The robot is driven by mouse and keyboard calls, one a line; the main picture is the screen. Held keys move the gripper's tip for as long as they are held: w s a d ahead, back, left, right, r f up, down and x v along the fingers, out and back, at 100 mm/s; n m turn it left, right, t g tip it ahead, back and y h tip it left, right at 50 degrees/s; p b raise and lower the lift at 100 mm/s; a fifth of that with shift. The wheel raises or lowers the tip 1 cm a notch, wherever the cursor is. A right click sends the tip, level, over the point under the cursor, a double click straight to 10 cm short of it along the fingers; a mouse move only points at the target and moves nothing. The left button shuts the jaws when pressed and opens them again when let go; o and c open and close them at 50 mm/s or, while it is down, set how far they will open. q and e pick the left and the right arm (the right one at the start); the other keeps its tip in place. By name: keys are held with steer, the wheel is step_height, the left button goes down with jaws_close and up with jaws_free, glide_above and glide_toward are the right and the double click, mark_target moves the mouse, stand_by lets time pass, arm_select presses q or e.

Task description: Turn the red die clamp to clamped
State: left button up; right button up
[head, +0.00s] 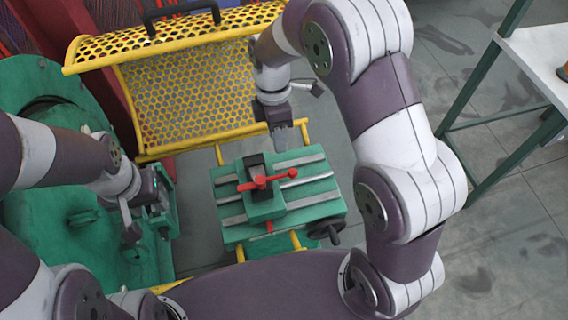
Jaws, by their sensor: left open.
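The red die clamp (261,182) is a small cross-handled lever on top of a green block in the head view. Its arms end in red knobs, with one arm reaching right. The block stands on a green slotted table (323,190). My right gripper (284,140) hangs pointing down, just behind and above the clamp, apart from it; its finger gap is not clear. My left gripper (146,222) is open at the left, beside the green machine housing and well away from the clamp.
A yellow perforated guard (190,95) with a black handle (180,14) stands behind the table. A black handwheel (327,231) sits at its front right. Yellow rails run beneath. A green-legged white bench (540,50) stands at the right, with clear floor between.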

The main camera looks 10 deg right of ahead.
steer(key=b, duration=0.4)
glide_toward(281, 175)
steer(key=f, duration=0.4)
steer(key=s+f+p, duration=0.1)
steer(key=f, duration=0.2)
steer(key=shift+s, duration=0.15)
steer(key=shift+f, duration=0.35)
arm_select(q)
steer(key=f, duration=0.4)
steer(key=shift+w+f, duration=0.3)
arm_select(e)
jaws_close()
